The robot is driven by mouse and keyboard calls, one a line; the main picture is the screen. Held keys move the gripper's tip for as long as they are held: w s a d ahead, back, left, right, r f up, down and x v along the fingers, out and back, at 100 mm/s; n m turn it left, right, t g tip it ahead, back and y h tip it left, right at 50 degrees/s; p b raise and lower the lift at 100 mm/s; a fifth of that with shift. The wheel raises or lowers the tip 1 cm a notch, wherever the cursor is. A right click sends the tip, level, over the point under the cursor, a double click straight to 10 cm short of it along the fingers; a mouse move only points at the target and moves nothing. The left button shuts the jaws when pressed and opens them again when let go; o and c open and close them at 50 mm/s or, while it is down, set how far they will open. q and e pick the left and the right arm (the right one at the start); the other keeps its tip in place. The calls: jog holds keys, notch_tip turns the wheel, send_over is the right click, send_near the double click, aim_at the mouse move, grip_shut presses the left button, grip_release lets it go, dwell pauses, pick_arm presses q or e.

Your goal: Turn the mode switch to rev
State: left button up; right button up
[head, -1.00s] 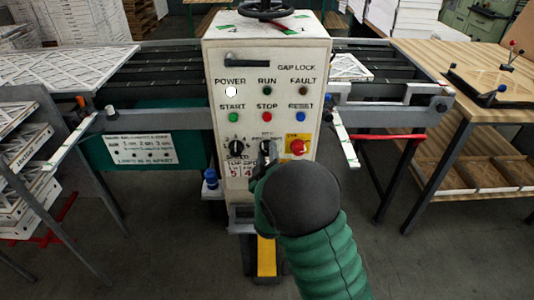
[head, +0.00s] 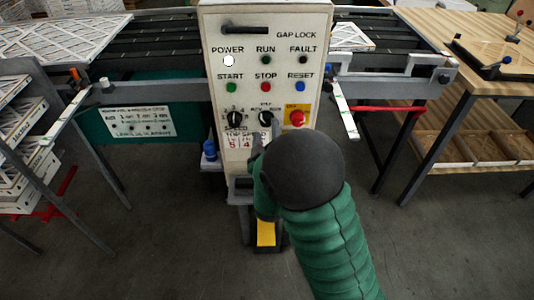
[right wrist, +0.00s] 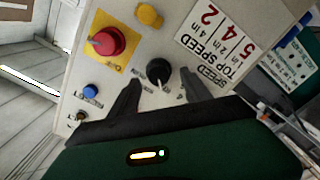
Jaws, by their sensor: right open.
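The cream control panel (head: 280,75) faces me, with two black rotary switches in its lower part. The left black switch (head: 235,119) sits above the TOP SPEED label. The right black switch (head: 265,118) sits beside the red stop knob (head: 297,118); its small lettering is too blurred to read as mode or rev. My right gripper (head: 258,148) is just below and in front of it, partly hidden by my arm. In the right wrist view, the open fingers (right wrist: 160,88) point at a black switch (right wrist: 158,75) lying between and slightly beyond their tips. Contact is unclear. My left gripper is out of view.
The red knob on its yellow plate (right wrist: 104,42) is close beside the fingers, with a blue button (right wrist: 90,91) nearby. A blue-capped item (head: 209,149) stands at the panel's left side. A wooden table (head: 440,35) stands at the right.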

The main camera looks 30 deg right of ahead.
jog(key=p+v, duration=1.3)
jog(key=shift+a, duration=0.15)
jog(key=shift+f, duration=0.1)
